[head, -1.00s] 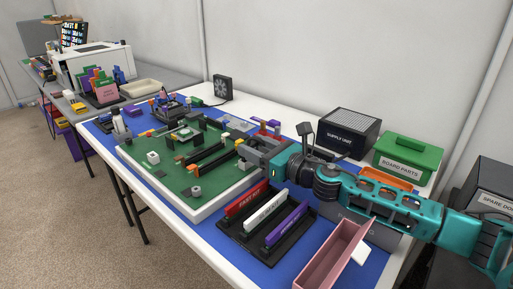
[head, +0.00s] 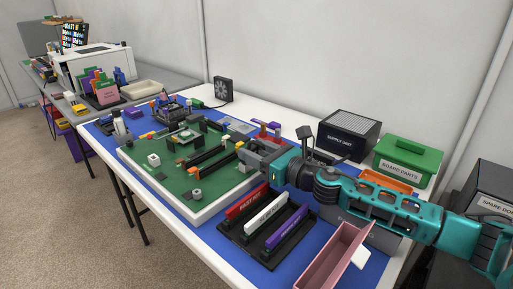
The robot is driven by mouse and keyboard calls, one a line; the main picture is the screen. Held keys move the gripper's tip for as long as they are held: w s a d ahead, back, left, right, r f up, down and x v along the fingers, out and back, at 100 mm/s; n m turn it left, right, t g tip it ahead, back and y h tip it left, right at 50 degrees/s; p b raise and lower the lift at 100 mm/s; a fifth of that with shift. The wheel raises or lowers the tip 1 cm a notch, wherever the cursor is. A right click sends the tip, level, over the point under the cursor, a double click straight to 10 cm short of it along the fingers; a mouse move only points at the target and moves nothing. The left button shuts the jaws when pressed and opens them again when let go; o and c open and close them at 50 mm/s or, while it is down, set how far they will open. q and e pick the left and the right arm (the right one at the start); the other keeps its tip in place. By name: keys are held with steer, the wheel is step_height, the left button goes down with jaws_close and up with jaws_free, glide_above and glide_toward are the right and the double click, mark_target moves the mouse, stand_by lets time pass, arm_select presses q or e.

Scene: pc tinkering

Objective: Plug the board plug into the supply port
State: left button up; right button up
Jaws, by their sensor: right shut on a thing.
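The green board (head: 155,166) in a pale frame lies on the blue mat. My right gripper (head: 250,153) is at the board's right corner, low over its edge. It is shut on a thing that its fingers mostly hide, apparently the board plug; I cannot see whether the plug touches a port. The supply port cannot be made out behind the gripper. The dark supply unit (head: 346,145) with a pale slatted top stands behind my right arm. My left gripper is not in view.
A black rack (head: 238,233) with red, white and purple sticks stands in front of my right arm. A pink open bin (head: 335,260) is at the front right. A green board parts box (head: 408,158) and a black fan (head: 223,89) are at the back.

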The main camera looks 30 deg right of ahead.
steer(key=shift+r, duration=0.1)
steer(key=o, duration=1.3)
steer(key=shift+r, duration=0.2)
steer(key=shift+c, duration=0.2)
steer(key=shift+f+b+v, duration=0.2)
steer(key=shift+b+v, duration=0.25)
steer(key=shift+v, duration=0.55)
steer(key=shift+b+v, duration=0.6)
steer(key=shift+v, duration=0.6)
steer(key=shift+s+d+r, duration=0.15)
steer(key=shift+s+d, duration=0.05)
steer(key=shift+s, duration=0.05)
